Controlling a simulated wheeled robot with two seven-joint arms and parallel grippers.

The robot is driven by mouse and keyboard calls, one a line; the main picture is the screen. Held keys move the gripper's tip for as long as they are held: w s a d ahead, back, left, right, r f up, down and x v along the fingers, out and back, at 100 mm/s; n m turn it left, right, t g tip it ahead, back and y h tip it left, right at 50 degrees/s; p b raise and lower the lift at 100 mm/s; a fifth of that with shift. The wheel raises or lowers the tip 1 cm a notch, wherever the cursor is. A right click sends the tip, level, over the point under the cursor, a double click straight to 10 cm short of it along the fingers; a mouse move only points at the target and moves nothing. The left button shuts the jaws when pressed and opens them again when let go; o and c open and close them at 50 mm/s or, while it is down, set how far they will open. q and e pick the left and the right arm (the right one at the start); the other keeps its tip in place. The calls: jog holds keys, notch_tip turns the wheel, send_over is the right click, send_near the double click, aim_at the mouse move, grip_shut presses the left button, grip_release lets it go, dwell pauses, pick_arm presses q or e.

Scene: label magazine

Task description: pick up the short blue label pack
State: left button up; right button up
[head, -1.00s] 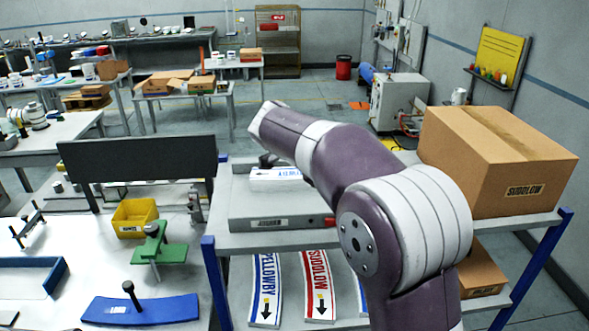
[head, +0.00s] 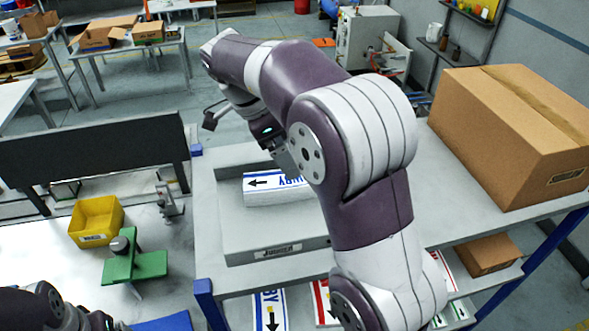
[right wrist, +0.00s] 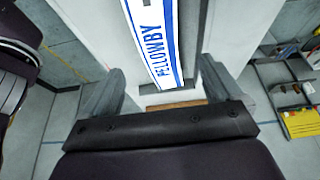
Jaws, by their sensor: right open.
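A white label pack with blue print and a black arrow (head: 262,186) lies in the grey magazine tray (head: 275,247). Its right part is hidden behind my right arm in the head view. My right gripper (head: 284,158) is just above and behind the pack. In the right wrist view the gripper (right wrist: 163,68) is open, and the blue-printed pack (right wrist: 152,35) shows between and beyond its fingers, not held. Another blue-printed pack (head: 269,308) lies on the shelf below; I cannot tell from these frames which is shorter. My left gripper is out of sight.
A large cardboard box (head: 500,130) stands on the rack's right side. A red-printed pack (head: 322,300) and a smaller box (head: 488,254) are on the lower shelf. A yellow bin (head: 97,220) and a green fixture (head: 135,264) stand on the left table. A dark panel (head: 95,150) rises behind them.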

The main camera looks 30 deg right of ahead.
aim_at(294, 182)
jog(key=shift+s+d+f+p, duration=0.15)
jog(key=shift+s+d+f, duration=0.2)
jog(key=shift+s+f, duration=0.15)
jog(key=shift+s+d+f+p, duration=0.15)
jog(key=shift+s+d+f, duration=0.2)
jog(key=shift+f, duration=0.2)
jog(key=f+p, duration=0.1)
jog(key=d+f+p, duration=0.1)
jog(key=f, duration=0.1)
jog(key=w+d+f+p, duration=0.1)
jog(key=f, duration=0.1)
jog(key=shift+w+f, duration=0.1)
jog(key=shift+d+f, duration=0.1)
jog(key=shift+f, duration=0.2)
jog(key=shift+s, duration=0.4)
jog(key=c, duration=1.3)
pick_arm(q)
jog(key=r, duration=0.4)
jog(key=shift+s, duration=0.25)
pick_arm(e)
jog(key=shift+o, duration=0.2)
jog(key=shift+w, duration=0.1)
jog(key=shift+r, duration=0.1)
